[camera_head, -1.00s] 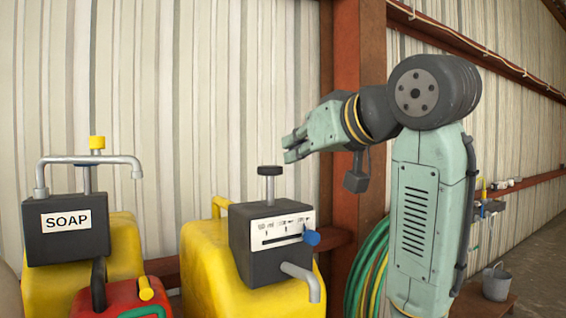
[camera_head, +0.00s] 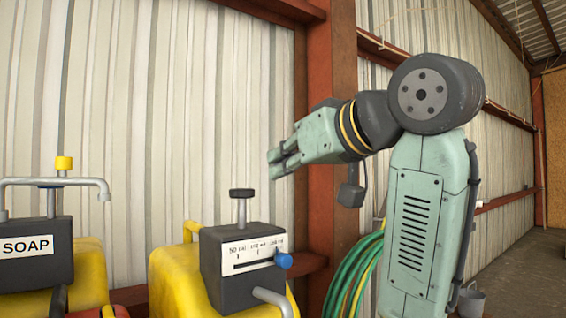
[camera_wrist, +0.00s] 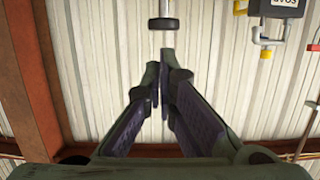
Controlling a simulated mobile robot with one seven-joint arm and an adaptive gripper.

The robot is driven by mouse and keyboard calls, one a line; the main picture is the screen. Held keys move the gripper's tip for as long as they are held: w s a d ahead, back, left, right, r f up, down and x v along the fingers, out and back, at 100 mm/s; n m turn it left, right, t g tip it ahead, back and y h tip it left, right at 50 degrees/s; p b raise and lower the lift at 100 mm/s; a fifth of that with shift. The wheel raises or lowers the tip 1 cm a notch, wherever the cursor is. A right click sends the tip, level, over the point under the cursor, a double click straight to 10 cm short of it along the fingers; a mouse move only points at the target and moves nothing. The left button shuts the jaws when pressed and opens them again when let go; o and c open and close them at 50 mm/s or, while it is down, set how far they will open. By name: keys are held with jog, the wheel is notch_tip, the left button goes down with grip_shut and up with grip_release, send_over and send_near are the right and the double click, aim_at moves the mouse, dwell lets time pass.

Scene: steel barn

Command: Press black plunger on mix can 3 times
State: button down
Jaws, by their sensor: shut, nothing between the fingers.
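The mix can is yellow (camera_head: 177,285) with a dark dispenser box (camera_head: 240,268) on top, bearing a white scale label, a blue knob and a grey spout. Its black plunger (camera_head: 242,193) stands raised on a metal rod above the box. My gripper (camera_head: 272,164) is shut and empty, to the right of the plunger and a little higher, apart from it. In the wrist view the plunger (camera_wrist: 163,23) shows upside down at the top, just beyond the shut fingertips (camera_wrist: 160,58).
A soap dispenser box (camera_head: 35,252) with a yellow-topped pump stands on another yellow can at left. A red steel post (camera_head: 331,80) and the corrugated wall are behind. Green hoses (camera_head: 352,275) hang right of the mix can.

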notch_tip(320, 180, up, 5)
jog(key=shift+r, duration=0.1)
dwell(0.4)
jog(key=shift+a, duration=0.15)
jog(key=p, duration=0.3)
send_over(249, 190)
jog(key=shift+w+a+f, duration=0.1)
jog(key=shift+w+f, duration=0.1)
jog(key=shift+f, duration=0.4)
jog(key=shift+w+a+f, duration=0.1)
jog(key=shift+w+f, duration=0.1)
jog(key=shift+f, duration=0.4)
jog(key=f, duration=0.3)
jog(key=shift+s+d, duration=0.1)
jog(key=shift+d, duration=0.1)
jog(key=shift+f, duration=0.6)
jog(key=shift+s+f, duration=0.1)
jog(key=shift+s, duration=0.05)
